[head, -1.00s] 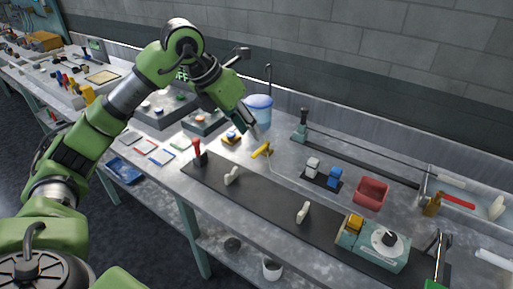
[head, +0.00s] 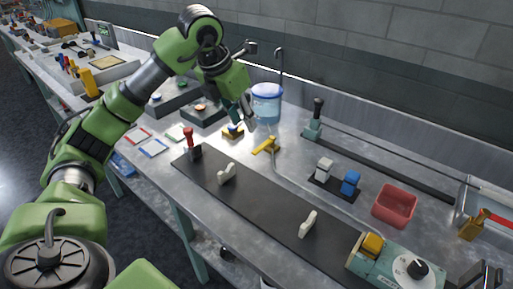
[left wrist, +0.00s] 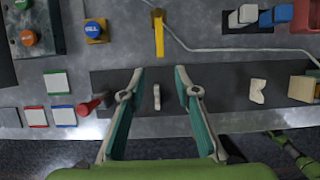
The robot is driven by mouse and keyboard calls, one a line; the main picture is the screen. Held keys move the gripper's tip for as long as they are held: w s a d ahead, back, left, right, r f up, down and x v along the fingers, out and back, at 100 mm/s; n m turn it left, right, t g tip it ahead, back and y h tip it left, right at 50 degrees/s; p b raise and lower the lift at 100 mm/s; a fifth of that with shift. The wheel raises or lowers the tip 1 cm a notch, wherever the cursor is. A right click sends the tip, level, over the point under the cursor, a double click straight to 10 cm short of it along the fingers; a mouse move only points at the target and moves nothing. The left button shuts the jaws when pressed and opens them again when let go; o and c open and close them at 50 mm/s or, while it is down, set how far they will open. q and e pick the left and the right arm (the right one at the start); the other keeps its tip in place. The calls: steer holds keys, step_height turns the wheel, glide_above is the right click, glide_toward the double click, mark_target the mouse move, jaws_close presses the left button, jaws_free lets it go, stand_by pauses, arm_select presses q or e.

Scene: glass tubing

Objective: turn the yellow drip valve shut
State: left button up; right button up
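The yellow drip valve (head: 265,146) is a yellow lever on the bench, with a thin pale tube running beside it. It also shows in the left wrist view (left wrist: 158,34), at top centre, its long part pointing down the picture. My left gripper (head: 246,116) is above the bench, just behind and left of the valve in the head view. The valve lies beyond the fingertips, roughly in line with the gap. My right gripper is not clearly visible.
A blue-lidded container (head: 267,104) stands behind the valve. A yellow-based blue button (head: 232,131) is to its left. A red-handled lever (head: 190,143) and small white supports (head: 227,174) stand on the dark strip (head: 265,206). A red bin (head: 396,206) is at right.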

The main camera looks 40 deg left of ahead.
mark_target(256, 150)
arm_select(q)
steer(key=p+x, duration=0.1)
steer(key=x, duration=1.1)
steer(key=shift+f, duration=0.2)
jaws_close()
